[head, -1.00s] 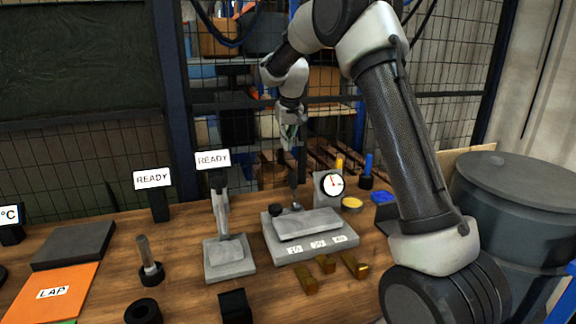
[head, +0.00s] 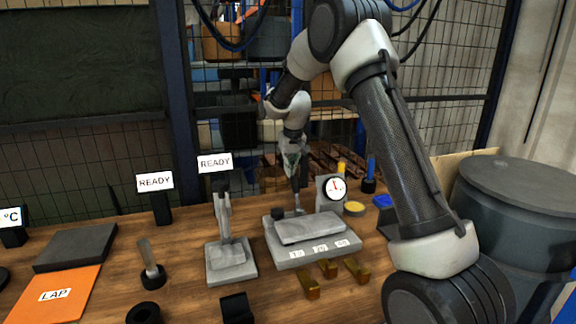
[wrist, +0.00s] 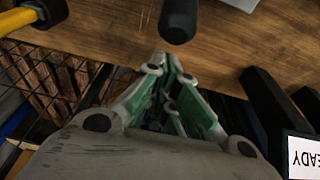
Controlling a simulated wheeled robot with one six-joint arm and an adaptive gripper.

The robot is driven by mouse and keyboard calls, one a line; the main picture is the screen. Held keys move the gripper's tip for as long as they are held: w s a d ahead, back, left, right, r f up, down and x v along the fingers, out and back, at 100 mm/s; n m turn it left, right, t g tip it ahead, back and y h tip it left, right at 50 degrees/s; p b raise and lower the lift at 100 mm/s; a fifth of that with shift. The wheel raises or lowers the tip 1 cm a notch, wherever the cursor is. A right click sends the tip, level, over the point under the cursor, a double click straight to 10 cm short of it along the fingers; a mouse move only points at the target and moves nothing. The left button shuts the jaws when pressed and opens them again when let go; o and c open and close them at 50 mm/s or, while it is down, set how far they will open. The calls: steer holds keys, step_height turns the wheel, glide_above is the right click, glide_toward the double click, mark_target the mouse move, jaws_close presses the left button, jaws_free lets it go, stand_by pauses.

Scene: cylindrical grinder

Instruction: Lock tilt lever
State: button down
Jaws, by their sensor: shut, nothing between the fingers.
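The tilt lever (head: 298,196) appears to be the dark upright stick at the back edge of the grey tilting plate (head: 312,227), on a grey block with white labels. In the wrist view its dark rounded end (wrist: 180,20) is at the top, just beyond my fingertips. My gripper (head: 294,170) is shut and empty. It points down behind the plate, at the lever's top in the head view. In the wrist view its fingers (wrist: 166,64) come together close to the lever, with a small gap seen between them. Exact contact cannot be told from the head view.
A dial gauge (head: 331,189) stands right of the lever. A grey stand (head: 228,257) and a READY sign (head: 215,162) are to the left. Brass blocks (head: 328,269) lie in front. A dark knob (head: 278,214) sits at the plate's back left corner. Mesh fencing is behind.

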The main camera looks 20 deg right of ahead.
steer(key=shift+s+r, duration=0.2)
steer(key=shift+s, duration=0.25)
steer(key=shift+s+r, duration=0.1)
steer(key=shift+s, duration=0.05)
